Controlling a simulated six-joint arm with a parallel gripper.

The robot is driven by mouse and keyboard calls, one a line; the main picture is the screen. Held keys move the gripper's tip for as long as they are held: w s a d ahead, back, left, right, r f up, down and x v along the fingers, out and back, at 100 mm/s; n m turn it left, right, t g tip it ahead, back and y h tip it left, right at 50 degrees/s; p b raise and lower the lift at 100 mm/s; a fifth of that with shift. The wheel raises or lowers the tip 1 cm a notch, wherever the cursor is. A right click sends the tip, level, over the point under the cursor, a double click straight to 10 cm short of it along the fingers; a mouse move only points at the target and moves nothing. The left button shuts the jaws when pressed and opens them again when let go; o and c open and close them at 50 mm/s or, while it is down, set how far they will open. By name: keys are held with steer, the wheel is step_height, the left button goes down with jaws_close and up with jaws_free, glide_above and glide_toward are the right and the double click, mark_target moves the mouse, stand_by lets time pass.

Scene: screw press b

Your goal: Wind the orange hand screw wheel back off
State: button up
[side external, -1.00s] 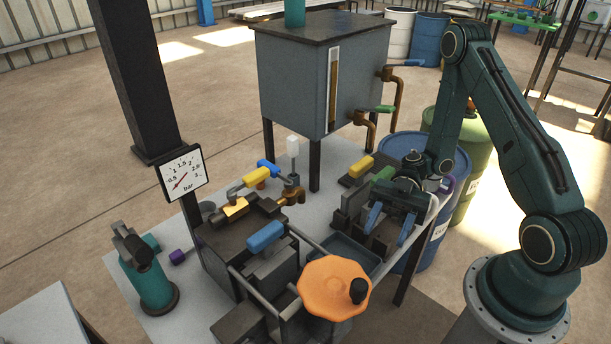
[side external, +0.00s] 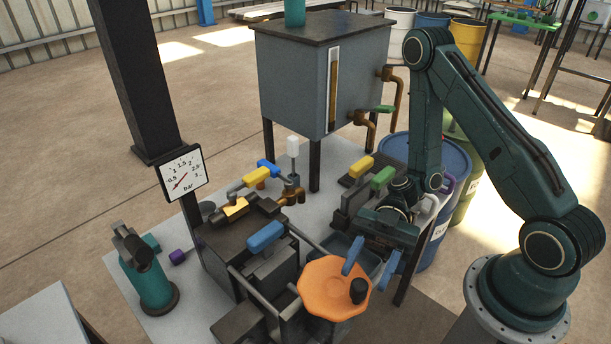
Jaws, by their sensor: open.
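The orange hand screw wheel (side external: 326,287) lies at the front of the press, at the bottom middle of the side external view. Its dark crank knob (side external: 358,290) stands up at the right side of the rim. My gripper (side external: 367,268) is open, with its two blue fingers pointing down towards the wheel. It hangs above and to the right of the knob, and the fingers appear apart from it. I see nothing between the fingers. The screw shaft under the wheel is mostly hidden.
The press body with a blue handle (side external: 265,236) stands left of the wheel. A grey tray (side external: 342,246) lies behind the wheel, partly hidden by my gripper. Green (side external: 382,178) and yellow handles stand behind my gripper. A pressure gauge (side external: 182,173) stands at the left.

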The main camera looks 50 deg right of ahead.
mark_target(359, 287)
steer(key=shift+x, duration=2.15)
steer(key=shift+d, duration=0.1)
steer(key=c, duration=0.9)
